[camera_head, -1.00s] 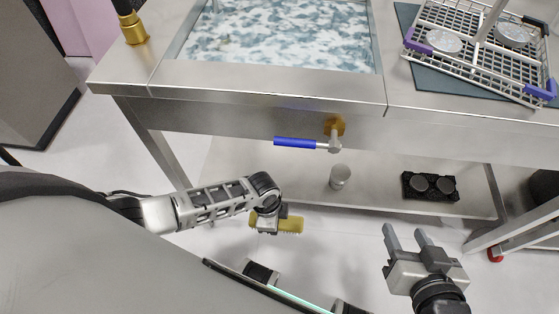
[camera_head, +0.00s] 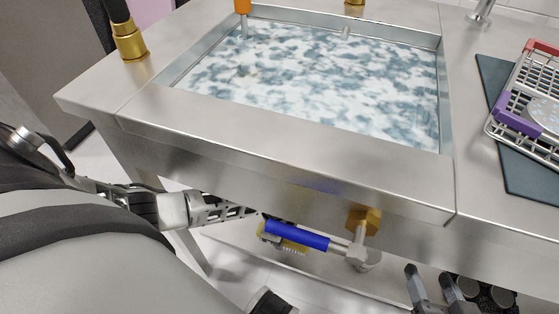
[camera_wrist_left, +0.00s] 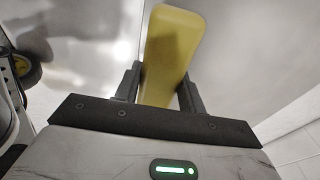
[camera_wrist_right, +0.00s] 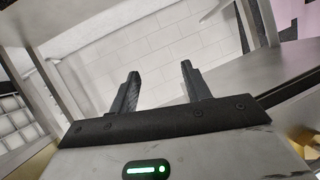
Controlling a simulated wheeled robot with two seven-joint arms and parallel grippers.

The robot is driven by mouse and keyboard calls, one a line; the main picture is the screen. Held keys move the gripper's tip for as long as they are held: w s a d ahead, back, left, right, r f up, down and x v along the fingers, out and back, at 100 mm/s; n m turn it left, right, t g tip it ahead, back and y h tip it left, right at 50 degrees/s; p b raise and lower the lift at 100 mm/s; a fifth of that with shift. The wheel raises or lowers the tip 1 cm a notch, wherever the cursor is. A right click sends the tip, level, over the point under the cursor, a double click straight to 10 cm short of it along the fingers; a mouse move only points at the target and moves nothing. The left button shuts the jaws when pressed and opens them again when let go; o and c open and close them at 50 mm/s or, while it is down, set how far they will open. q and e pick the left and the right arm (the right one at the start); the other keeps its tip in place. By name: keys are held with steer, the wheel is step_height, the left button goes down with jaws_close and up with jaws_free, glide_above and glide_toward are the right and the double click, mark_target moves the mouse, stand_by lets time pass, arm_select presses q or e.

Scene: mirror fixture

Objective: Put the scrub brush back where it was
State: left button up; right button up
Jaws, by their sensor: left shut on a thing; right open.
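The scrub brush is yellow. In the left wrist view the scrub brush (camera_wrist_left: 170,55) stands between the two fingers of my left gripper (camera_wrist_left: 160,90), which is shut on it. In the head view the brush (camera_head: 294,247) shows only in part, low in front of the sink table and partly behind a blue handle; my left gripper is mostly hidden there. My right gripper (camera_head: 432,286) is open and empty at the lower right of the head view, below the table's front edge. Its spread fingers also show in the right wrist view (camera_wrist_right: 158,88).
A steel sink table (camera_head: 280,125) fills the head view, its basin (camera_head: 320,85) holding bluish water. A valve with a blue handle (camera_head: 297,235) juts from its front. A wire rack (camera_head: 530,115) lies on a dark mat (camera_head: 515,170) at right. A lower shelf (camera_head: 300,266) is partly visible.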

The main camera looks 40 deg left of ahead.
arm_select(q)
steer(key=shift+w+a+f+b, duration=0.35)
steer(key=shift+f+b, duration=0.1)
steer(key=shift+f, duration=0.15)
steer(key=shift+w+a+f+b, duration=0.25)
steer(key=shift+a+f+b, duration=0.15)
steer(key=shift+f, duration=0.2)
steer(key=f+b, duration=0.3)
steer(key=shift+w+a+f+b, duration=0.1)
steer(key=shift+w+a+b, duration=0.15)
steer(key=shift+b, duration=0.05)
steer(key=shift+f+b, duration=0.25)
steer(key=shift+b, duration=0.05)
arm_select(e)
steer(key=a+r+t+y, duration=0.1)
steer(key=w+a+r+m+t+y, duration=0.1)
steer(key=r, duration=0.1)
steer(key=shift+w+a+m+y, duration=0.2)
steer(key=shift+a+m+y, duration=0.1)
steer(key=shift+y, duration=0.1)
arm_select(q)
steer(key=shift+f, duration=0.1)
steer(key=o, duration=1)
steer(key=shift+c, duration=0.2)
